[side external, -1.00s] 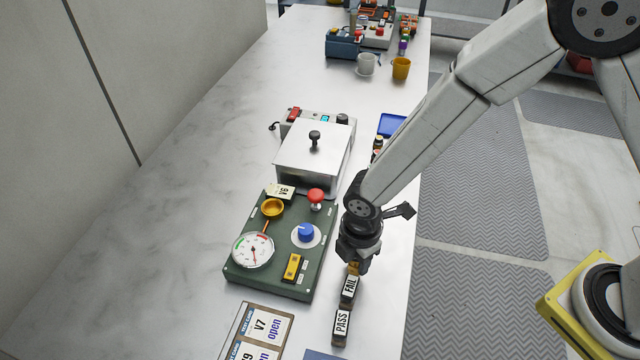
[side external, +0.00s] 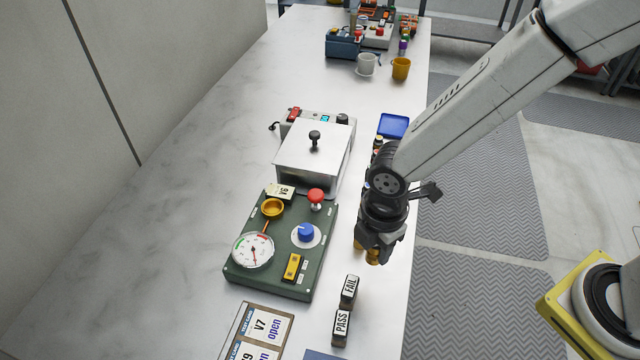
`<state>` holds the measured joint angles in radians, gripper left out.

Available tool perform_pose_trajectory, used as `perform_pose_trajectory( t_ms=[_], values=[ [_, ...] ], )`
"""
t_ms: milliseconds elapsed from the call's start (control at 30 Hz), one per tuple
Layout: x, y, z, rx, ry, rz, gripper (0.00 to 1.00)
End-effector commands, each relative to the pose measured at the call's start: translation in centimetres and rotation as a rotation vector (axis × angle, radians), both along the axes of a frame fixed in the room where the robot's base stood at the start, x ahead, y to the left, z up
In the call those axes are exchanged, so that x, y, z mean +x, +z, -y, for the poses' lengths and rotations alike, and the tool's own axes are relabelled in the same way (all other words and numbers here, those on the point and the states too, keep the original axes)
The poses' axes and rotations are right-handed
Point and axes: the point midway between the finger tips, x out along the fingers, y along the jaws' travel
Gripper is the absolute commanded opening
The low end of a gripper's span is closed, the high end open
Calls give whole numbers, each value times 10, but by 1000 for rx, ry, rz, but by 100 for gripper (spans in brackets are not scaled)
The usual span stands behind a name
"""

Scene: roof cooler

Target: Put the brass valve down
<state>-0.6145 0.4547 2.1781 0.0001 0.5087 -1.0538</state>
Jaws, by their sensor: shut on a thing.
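My gripper (side external: 368,248) is near the right edge of the white table, to the right of the green panel. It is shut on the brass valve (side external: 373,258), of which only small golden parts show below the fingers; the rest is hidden. The valve appears to be just above the table beside its edge, though I cannot tell whether it touches the surface. The FAIL block (side external: 349,290) and the PASS block (side external: 341,327) stand in front of the gripper, apart from it.
The green panel (side external: 318,262) carries a gauge (side external: 253,251), a blue knob (side external: 306,233), a red button (side external: 316,196) and a V6 tag (side external: 280,191). A metal lidded box (side external: 312,160) and a blue tray (side external: 393,125) are behind. The table's left side is clear.

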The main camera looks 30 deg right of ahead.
Motion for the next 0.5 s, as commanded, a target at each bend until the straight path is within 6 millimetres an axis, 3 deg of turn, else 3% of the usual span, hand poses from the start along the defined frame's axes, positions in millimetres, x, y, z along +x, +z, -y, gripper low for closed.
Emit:
perform_pose_trajectory(
  t_ms=[200,500],
  values=[
    [-18,26,9,2,0,3,0],
    [-57,44,29,2,1,3,0]
  ],
)
